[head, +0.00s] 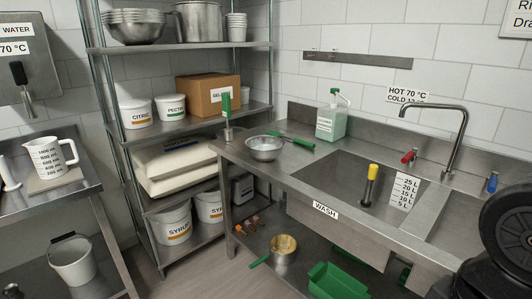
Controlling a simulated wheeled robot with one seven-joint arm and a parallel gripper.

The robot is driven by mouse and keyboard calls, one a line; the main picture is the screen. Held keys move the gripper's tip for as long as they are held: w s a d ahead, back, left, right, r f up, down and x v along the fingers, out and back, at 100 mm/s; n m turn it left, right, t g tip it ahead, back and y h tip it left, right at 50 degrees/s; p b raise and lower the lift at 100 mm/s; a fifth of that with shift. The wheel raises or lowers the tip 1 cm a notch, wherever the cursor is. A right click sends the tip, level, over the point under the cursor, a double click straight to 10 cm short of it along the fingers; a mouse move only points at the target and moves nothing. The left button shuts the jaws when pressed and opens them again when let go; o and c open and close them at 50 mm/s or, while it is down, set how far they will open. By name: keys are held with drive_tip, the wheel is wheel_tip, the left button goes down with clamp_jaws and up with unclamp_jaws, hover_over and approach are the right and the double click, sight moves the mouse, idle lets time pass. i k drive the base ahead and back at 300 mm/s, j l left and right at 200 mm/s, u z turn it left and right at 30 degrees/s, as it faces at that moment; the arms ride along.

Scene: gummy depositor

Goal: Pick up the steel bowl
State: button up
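A small steel bowl (263,149) sits upright on the left drainboard of the steel sink unit (240,168), near its front left part. It looks empty from here. A stack of larger steel bowls (136,27) also stands on the top rack shelf at the upper left. A black rounded part, which looks like part of my arm, fills the right edge of the picture. My gripper's fingers are not in view.
A green brush (291,140) lies right behind the bowl and another green-handled tool (226,112) stands to its left. The sink basin (345,180) opens to the right. Buckets and a strainer pot (283,255) are below.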

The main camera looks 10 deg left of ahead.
sight(264, 149)
drive_tip(key=i+j+u, duration=0.1)
drive_tip(key=i+j, duration=1.6)
drive_tip(key=i, duration=0.1)
